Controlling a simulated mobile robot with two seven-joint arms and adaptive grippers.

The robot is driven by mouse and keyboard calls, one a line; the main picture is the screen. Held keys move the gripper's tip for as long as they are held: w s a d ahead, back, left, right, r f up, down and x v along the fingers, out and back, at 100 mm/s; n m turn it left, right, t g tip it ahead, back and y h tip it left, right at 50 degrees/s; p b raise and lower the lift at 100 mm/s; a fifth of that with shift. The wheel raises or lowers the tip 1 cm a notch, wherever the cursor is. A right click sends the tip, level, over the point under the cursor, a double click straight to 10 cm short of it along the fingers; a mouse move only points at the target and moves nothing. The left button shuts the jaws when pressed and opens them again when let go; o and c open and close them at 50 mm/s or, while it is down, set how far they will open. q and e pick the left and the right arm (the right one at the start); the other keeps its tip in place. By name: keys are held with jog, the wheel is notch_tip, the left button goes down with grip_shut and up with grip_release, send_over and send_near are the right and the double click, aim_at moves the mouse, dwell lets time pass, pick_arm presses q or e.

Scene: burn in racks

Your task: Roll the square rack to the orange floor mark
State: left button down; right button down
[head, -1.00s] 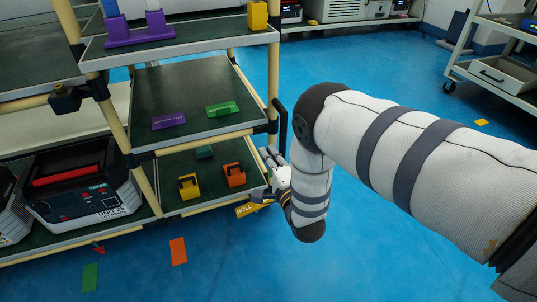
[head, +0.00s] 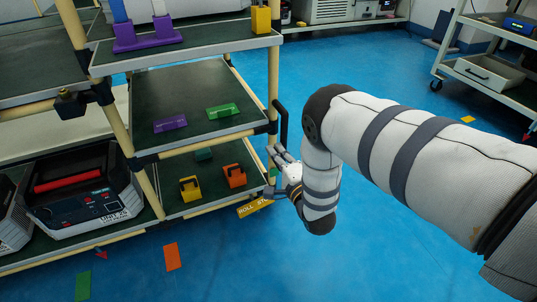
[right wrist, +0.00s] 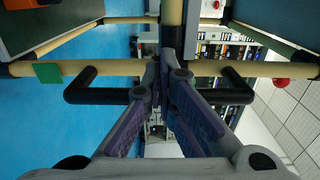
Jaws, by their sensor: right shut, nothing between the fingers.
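The square-cornered rack, with beige poles (head: 146,187) and dark shelves, fills the left of the head view. A black handle (head: 283,122) stands on its right side; it crosses the right wrist view (right wrist: 97,96) as a bar. My right gripper (head: 276,172) is beside the rack's right edge, below the handle's upper part. In the right wrist view my right gripper (right wrist: 165,65) has its fingers together, empty, overlapping the bar's middle; contact cannot be told. The orange floor mark (head: 172,257) lies just in front of the rack. My left gripper is not in view.
Small purple (head: 170,124) and green (head: 223,111) blocks sit on the middle shelf. A large boxed unit (head: 82,195) stands low at left. A trolley (head: 490,75) stands at far right.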

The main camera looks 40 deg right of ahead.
aim_at(285, 146)
jog(key=shift+s+d, duration=0.25)
jog(key=shift+d, duration=0.5)
jog(key=shift+s+d, duration=0.2)
jog(key=shift+d, duration=0.55)
jog(key=shift+d, duration=0.1)
jog(key=s+d, duration=0.2)
jog(key=d, duration=0.6)
dwell(0.5)
jog(key=shift+s, duration=0.1)
jog(key=s+d+b, duration=0.1)
jog(key=s+d, duration=0.1)
jog(key=d, duration=0.5)
dwell(1.0)
